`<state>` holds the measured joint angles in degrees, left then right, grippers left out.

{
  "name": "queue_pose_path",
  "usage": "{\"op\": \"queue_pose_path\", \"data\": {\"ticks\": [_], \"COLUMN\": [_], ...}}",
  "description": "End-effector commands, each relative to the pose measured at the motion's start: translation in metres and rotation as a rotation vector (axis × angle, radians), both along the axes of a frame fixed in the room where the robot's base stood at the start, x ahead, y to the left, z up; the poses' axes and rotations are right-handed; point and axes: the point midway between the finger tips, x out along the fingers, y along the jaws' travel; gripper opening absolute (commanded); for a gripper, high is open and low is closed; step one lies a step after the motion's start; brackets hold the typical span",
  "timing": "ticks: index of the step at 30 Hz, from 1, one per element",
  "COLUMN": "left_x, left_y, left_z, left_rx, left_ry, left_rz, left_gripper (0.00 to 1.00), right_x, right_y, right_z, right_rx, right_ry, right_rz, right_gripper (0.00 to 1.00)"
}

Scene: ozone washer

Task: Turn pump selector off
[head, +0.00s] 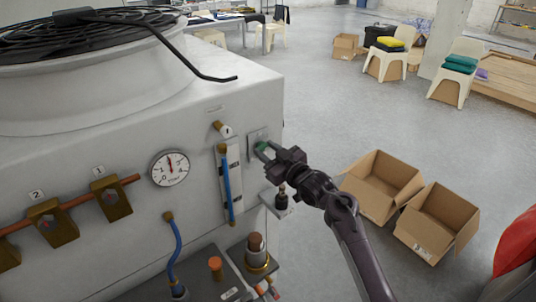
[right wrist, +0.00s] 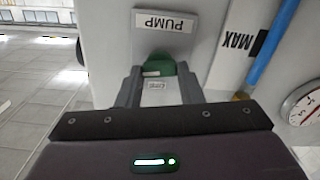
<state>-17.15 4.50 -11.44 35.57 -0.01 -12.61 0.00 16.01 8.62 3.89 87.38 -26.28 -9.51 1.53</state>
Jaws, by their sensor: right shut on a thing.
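The pump selector (right wrist: 157,66) is a green knob under a plate labelled PUMP (right wrist: 164,21) in the right wrist view. In the head view the green selector (head: 265,146) is on a grey plate on the machine's front, near its right edge. My right gripper (right wrist: 158,88) is shut on the green knob, one finger on each side. In the head view my right gripper (head: 268,151) reaches the selector from the right and partly covers it. A small white mark shows on the knob; its exact setting is hard to read. My left gripper is not in view.
A blue tube (head: 226,172) and a round gauge (head: 170,168) are left of the selector. A small shelf with a dark fitting (head: 281,199) is just below my gripper. Two open cardboard boxes (head: 383,187) (head: 437,222) stand on the floor at right.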

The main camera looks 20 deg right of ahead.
Motion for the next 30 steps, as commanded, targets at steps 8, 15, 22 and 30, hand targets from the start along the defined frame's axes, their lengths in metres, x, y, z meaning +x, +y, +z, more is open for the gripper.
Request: {"op": "queue_pose_path", "data": {"ticks": [8, 15, 22, 30], "left_x": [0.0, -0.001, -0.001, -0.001], "left_y": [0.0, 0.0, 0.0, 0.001], "left_z": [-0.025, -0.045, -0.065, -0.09], "left_rx": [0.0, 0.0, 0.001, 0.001], "left_ry": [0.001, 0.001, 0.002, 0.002], "left_rz": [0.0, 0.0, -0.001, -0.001], "left_gripper": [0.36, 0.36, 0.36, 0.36], "right_x": [0.0, 0.0, -0.001, -0.001], "right_y": [0.0, 0.001, 0.002, 0.002], "right_z": [-0.004, -0.005, -0.005, -0.007], "right_rx": [-0.247, -0.461, -0.667, -0.906], "right_ry": [-0.091, -0.168, -0.243, -0.33], "right_rz": [0.002, 0.002, 0.002, 0.001], "right_gripper": [0.11, 0.11, 0.11, 0.11]}}
